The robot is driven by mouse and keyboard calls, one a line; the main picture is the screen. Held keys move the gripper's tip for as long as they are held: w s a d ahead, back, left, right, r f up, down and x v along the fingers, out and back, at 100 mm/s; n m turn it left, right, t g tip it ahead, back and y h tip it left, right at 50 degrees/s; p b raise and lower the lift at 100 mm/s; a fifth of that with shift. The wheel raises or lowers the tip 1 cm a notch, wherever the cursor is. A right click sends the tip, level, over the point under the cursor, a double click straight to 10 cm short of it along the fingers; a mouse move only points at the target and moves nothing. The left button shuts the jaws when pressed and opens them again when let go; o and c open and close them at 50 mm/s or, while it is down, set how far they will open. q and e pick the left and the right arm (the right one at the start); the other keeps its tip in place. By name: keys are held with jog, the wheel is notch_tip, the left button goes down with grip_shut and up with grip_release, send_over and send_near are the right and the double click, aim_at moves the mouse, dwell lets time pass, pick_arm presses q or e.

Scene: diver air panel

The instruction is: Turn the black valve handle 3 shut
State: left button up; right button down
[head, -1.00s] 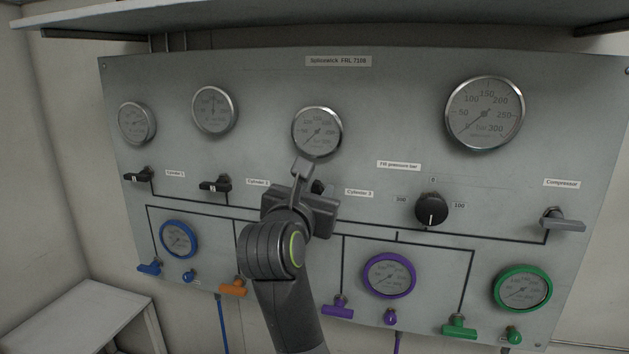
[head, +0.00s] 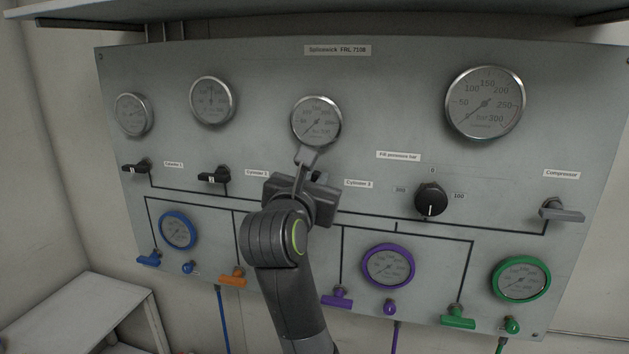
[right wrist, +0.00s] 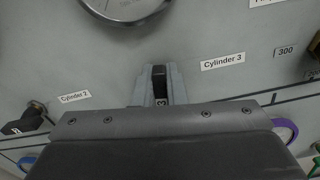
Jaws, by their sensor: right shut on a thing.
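Black valve handle 3 (right wrist: 160,87) shows in the right wrist view, end up, with a "3" on its lower part. It lies between the two grey fingers of my right gripper (right wrist: 161,86), which is shut on it. The handle stands upright in that picture, left of the "Cylinder 3" label (right wrist: 223,61). In the head view my right gripper (head: 308,168) is at the panel below the third gauge (head: 316,120) and hides the handle. My left gripper is not in view.
The grey panel (head: 385,80) also carries black handles 1 (head: 136,168) and 2 (head: 213,176), which lie sideways. A round black selector knob (head: 431,200) and a grey compressor handle (head: 562,211) are to the right. A shelf (head: 230,14) overhangs the panel.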

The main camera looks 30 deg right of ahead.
jog(key=m, duration=0.1)
jog(key=m+b, duration=0.1)
jog(key=m, duration=0.1)
jog(key=shift+s+d+f, duration=0.1)
jog(key=shift+s+f, duration=0.05)
jog(key=shift+s+d+f+m+b, duration=0.1)
jog(key=shift+f+m+b, duration=0.15)
jog(key=shift+m+b, duration=1.3)
jog(key=shift+s+d+f+m+b, duration=0.15)
jog(key=shift+f+m+b, duration=0.1)
jog(key=shift+m, duration=2.45)
jog(key=shift+s+d+f+m+b, duration=0.15)
jog(key=shift+m+b, duration=0.75)
jog(key=shift+m, duration=1.25)
jog(key=c, duration=1.5)
grip_release()
jog(key=shift+w, duration=0.1)
